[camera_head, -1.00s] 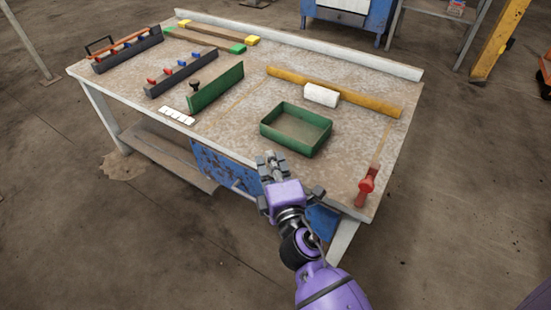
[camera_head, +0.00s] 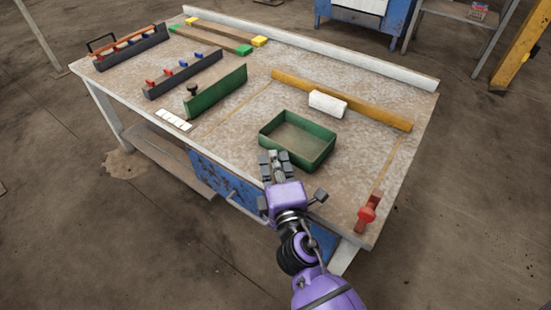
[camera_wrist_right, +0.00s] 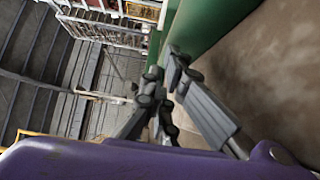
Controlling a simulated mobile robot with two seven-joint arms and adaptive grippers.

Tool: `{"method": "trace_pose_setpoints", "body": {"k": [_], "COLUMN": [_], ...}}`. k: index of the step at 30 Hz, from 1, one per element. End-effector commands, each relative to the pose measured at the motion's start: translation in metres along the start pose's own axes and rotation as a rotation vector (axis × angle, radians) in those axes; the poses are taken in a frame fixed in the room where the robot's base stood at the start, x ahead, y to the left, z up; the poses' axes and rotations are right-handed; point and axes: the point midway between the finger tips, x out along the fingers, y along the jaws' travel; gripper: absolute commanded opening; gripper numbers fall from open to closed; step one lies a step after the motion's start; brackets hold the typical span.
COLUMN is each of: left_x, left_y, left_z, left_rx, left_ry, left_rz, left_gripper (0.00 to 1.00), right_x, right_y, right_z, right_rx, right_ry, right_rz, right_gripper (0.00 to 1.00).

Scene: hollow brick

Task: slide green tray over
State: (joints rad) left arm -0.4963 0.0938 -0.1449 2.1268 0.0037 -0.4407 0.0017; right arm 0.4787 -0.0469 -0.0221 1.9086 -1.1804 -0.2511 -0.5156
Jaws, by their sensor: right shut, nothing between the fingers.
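The green tray (camera_head: 297,158) is an open rectangular box on the right half of the workbench. It shows as a green wall in the right wrist view (camera_wrist_right: 205,25). My right gripper (camera_head: 272,160) is shut and empty at the near left corner of the tray, close to its wall. In the right wrist view the gripper's fingers (camera_wrist_right: 165,95) point toward the green wall. I cannot tell whether they touch it. My left gripper is not in view.
A white block (camera_head: 327,103) and a long yellow bar (camera_head: 370,107) lie behind the tray. A green upright panel (camera_head: 216,92) stands to its left. A red-handled clamp (camera_head: 367,213) sits at the bench's right edge. Bare bench top (camera_head: 360,160) lies right of the tray.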

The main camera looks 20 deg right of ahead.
Motion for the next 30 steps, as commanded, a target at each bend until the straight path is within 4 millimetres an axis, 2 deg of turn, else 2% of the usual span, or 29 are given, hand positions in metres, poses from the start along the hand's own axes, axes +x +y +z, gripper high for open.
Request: {"method": "trace_pose_setpoints", "body": {"k": [11,21,25,30], "left_x": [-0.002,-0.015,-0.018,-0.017], "left_y": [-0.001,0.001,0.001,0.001], "left_z": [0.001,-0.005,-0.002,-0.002], "left_rx": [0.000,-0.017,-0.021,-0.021], "left_ry": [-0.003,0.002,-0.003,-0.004], "left_rz": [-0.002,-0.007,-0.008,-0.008], "left_gripper": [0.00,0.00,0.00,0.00], "right_x": [0.005,0.064,0.076,0.079], "right_y": [0.001,0.002,0.001,0.000], "right_z": [0.005,0.063,0.076,0.080], "right_rx": [-0.003,-0.005,-0.003,0.000], "right_ry": [0.000,0.000,0.000,0.000], "right_rz": [0.001,0.002,0.001,0.000], "right_gripper": [0.00,0.00,0.00,0.00]}}
